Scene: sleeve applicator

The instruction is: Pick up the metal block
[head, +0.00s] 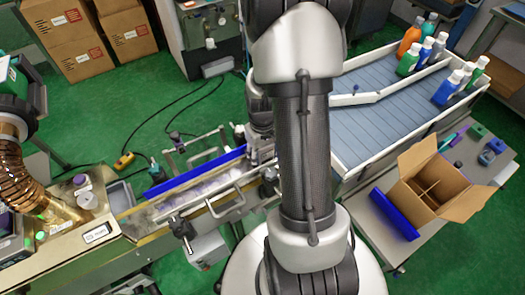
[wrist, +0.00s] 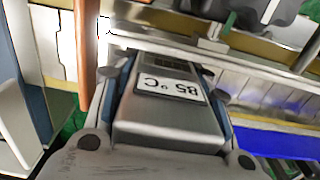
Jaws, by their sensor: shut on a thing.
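The metal block (wrist: 168,124) is a grey box with a label or display reading "85°C", upside down in the wrist view. My gripper (wrist: 168,84) is shut on it, with one finger against each side. The block's far end and underside are hidden. In the head view my arm covers the middle of the picture and the block cannot be made out.
A conveyor with a blue rail (head: 195,172) and metal brackets lies left of my arm. A wide slatted conveyor (head: 385,118) with bottles is at right. An open divided carton (head: 440,188) stands on a side table. Stacked boxes (head: 82,50) stand at back left.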

